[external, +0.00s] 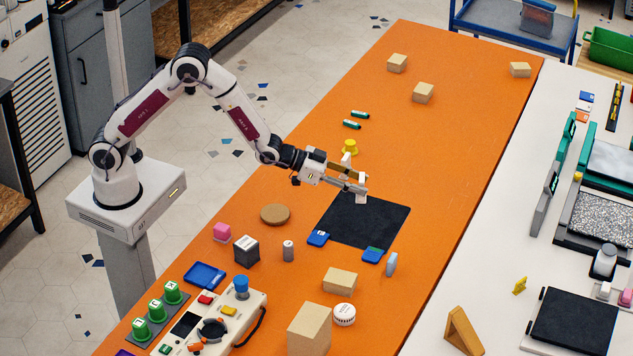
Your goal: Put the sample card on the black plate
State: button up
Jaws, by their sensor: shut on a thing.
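My gripper (359,188) is over the upper left part of the black plate (366,222), a flat dark square on the orange table. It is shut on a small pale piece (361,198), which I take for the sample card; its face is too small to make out. The piece hangs from the fingertips, and I cannot tell whether it touches the plate. A blue card-like block (318,238) lies at the plate's left corner.
A yellow piece (350,146) stands just behind my gripper. A pale blue disc (391,264) stands upright near the plate's near corner. The plate's middle is clear.

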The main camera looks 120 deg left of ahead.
aim_at(357, 198)
jog(key=shift+f, duration=3.15)
jog(key=shift+f, duration=1.85)
jog(key=shift+f, duration=0.15)
jog(key=o, duration=0.9)
jog(key=shift+c, duration=0.2)
jog(key=shift+s+d+r, duration=0.1)
jog(key=shift+s+r, duration=0.2)
jog(key=v, duration=1.1)
jog(key=shift+s, duration=0.15)
